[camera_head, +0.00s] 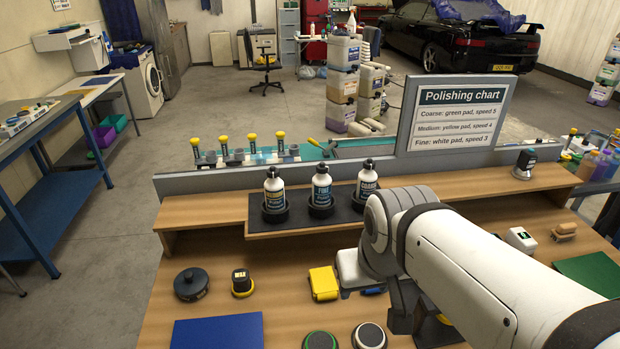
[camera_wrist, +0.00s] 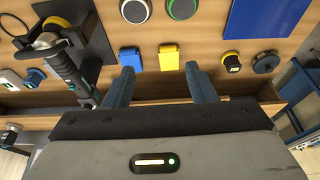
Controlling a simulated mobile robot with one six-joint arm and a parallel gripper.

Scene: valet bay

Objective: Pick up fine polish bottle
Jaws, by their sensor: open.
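The fine polish bottle (camera_head: 321,184), white with a dark blue-green label and black cap, stands upright in the middle holder of a dark rack on the raised wooden shelf. A yellow-labelled bottle (camera_head: 274,187) stands left of it and the coarse bottle (camera_head: 366,180) right of it. In the wrist view my gripper (camera_wrist: 160,70) is open with nothing between its fingers, above the bench. No bottle shows in that view. In the head view my white arm reaches in from the right, and the gripper's fingers cannot be made out.
A polishing chart (camera_head: 458,113) stands behind the shelf. A polisher (camera_wrist: 65,65) lies left in the wrist view.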

